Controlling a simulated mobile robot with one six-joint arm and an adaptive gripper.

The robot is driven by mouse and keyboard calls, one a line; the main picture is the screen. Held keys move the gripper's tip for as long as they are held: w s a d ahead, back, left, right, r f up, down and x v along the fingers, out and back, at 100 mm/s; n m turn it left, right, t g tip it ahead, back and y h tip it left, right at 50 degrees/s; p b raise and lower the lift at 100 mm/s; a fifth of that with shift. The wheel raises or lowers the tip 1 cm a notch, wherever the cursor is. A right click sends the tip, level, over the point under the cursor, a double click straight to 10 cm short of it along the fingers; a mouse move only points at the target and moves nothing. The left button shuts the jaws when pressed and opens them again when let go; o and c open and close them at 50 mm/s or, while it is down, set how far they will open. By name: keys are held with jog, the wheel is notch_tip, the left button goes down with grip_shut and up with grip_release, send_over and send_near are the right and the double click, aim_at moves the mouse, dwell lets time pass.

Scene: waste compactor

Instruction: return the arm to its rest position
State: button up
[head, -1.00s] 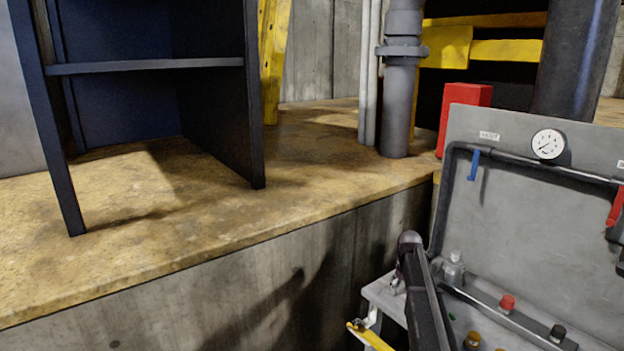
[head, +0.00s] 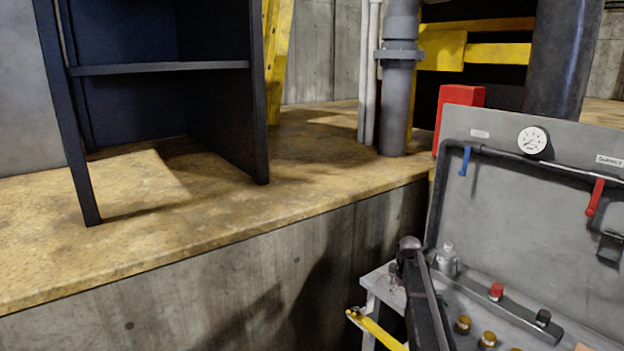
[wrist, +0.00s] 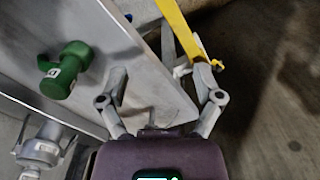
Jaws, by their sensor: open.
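My gripper (wrist: 160,85) shows in the wrist view with its two fingers spread apart and nothing between them. It is open above the corner of a grey bench top (wrist: 155,60). In the head view my dark arm link reaches up in front of the grey bench (head: 378,285); the gripper itself cannot be made out there.
The grey panel (head: 540,200) carries a gauge (head: 532,140), a blue lever (head: 465,160) and a red lever (head: 595,197).

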jog(key=s+a, duration=0.4)
jog(key=s, duration=0.5)
jog(key=s+a, duration=0.4)
jog(key=s, duration=0.6)
jog(key=s+a+m, duration=0.1)
jog(key=s+a, duration=0.3)
jog(key=s, duration=0.6)
jog(key=shift+s+a, duration=0.2)
jog(key=shift+a, duration=0.1)
